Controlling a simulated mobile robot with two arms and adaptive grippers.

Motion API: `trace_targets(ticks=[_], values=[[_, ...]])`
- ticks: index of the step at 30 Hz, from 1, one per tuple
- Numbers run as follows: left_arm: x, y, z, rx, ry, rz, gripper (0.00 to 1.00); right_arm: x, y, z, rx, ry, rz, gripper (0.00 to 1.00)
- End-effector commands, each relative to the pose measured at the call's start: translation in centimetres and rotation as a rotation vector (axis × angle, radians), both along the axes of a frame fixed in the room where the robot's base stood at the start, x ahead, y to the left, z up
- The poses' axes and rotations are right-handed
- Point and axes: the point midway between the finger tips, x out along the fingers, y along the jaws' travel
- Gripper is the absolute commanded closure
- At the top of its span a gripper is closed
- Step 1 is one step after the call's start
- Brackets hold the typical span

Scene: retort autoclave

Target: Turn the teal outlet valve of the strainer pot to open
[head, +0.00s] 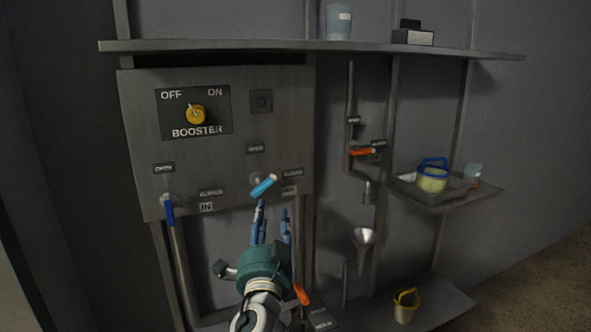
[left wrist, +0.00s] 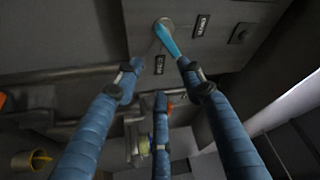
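The teal valve handle (head: 264,186) sits at the lower right of the grey panel, slanting up to the right, near an OPEN label (head: 254,149) and a CLOSED label (head: 293,173). It also shows in the left wrist view (left wrist: 171,42), with its round hub at the top. My left gripper (head: 273,210) is just below the handle, its blue fingers spread and pointing up. In the left wrist view one fingertip is close to the handle's end; I cannot tell whether they touch. I cannot make out the strainer pot. My right gripper is not in view.
A blue lever (head: 168,212) hangs at the panel's left, below a yellow BOOSTER knob (head: 195,114). An orange lever (head: 361,151) is on a pipe to the right. A yellow bucket (head: 405,306) stands low right.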

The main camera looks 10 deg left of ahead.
Motion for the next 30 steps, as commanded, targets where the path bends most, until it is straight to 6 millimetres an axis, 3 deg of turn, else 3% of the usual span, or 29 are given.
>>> trace_targets(ticks=[1,5,21,30], values=[[-0.4,0.7,0.8,-0.013,-0.011,0.025,0.60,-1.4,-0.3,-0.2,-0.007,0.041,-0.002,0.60],[-0.6,1.5,1.2,-0.030,-0.029,0.053,0.60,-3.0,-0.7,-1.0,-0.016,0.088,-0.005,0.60],[7.8,3.7,3.1,-0.028,-0.029,0.053,0.60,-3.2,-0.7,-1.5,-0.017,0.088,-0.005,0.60],[9.3,4.1,3.4,-0.030,-0.028,0.051,0.60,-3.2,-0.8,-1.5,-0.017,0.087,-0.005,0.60]])
